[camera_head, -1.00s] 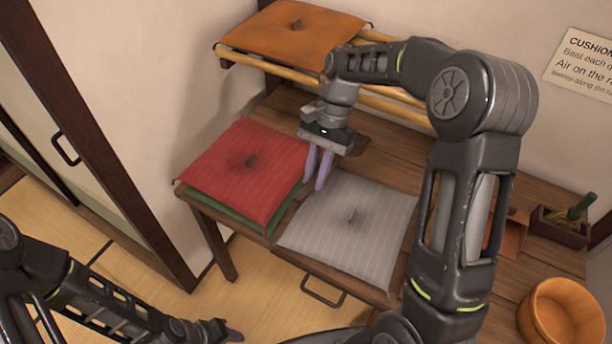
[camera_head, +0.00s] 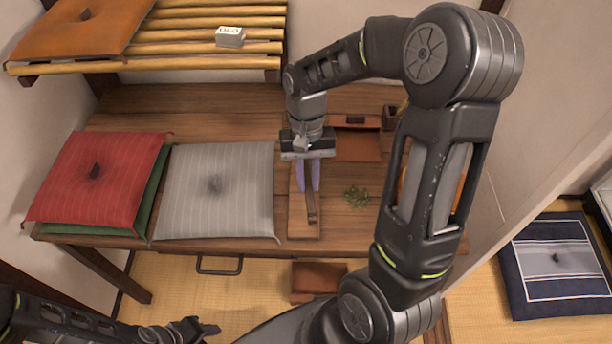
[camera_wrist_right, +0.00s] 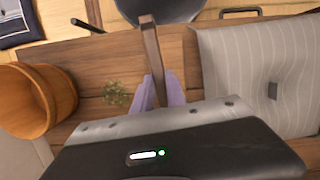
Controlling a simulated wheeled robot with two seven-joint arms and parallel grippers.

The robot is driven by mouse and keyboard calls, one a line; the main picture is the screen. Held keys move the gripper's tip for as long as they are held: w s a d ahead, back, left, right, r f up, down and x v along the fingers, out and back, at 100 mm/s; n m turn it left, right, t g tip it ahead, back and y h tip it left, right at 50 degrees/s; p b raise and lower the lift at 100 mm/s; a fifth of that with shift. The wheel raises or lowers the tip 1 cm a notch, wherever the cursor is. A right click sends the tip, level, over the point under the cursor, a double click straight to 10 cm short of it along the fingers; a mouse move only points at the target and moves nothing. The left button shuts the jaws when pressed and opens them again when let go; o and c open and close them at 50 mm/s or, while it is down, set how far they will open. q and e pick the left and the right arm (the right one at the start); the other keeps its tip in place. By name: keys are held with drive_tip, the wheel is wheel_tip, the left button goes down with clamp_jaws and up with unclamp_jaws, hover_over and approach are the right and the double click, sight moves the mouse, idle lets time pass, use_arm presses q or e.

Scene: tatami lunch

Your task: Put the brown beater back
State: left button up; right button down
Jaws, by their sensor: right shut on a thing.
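The brown beater (camera_head: 310,204) is a narrow dark wooden strip, held in my right gripper (camera_head: 308,178) at the right of the grey cushion. The right wrist view also shows the beater (camera_wrist_right: 152,55) between the purple fingers of the right gripper (camera_wrist_right: 163,92), which are shut on it.
The grey cushion (camera_head: 205,205) and the red cushion (camera_head: 105,180), over a green one, lie left. An orange cushion (camera_head: 75,30) rests on the slatted rack. A green sprig (camera_head: 356,196) lies right of the board. A wooden tub (camera_wrist_right: 25,100) shows in the wrist view.

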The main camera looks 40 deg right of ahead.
idle(0.3)
drive_tip(key=b+x, duration=0.3)
drive_tip(key=x, duration=0.1)
drive_tip(key=shift+w+d+f+b, duration=0.15)
drive_tip(key=shift+w+d+b, duration=0.05)
drive_tip(key=shift+w+b, duration=0.2)
drive_tip(key=shift+w+d+b+x, duration=0.15)
drive_tip(key=shift+b+x, duration=0.35)
drive_tip(key=shift+x, duration=0.35)
drive_tip(key=shift+w+d+b+x, duration=0.1)
drive_tip(key=shift+w+b+x, duration=0.1)
drive_tip(key=shift+b+x, duration=0.45)
drive_tip(key=shift+a+f, duration=0.1)
drive_tip(key=shift+f, duration=0.1)
drive_tip(key=c, duration=1.3)
unclamp_jaws()
drive_tip(key=v, duration=0.7)
drive_tip(key=shift+w+r, duration=0.1)
drive_tip(key=shift+r, duration=0.3)
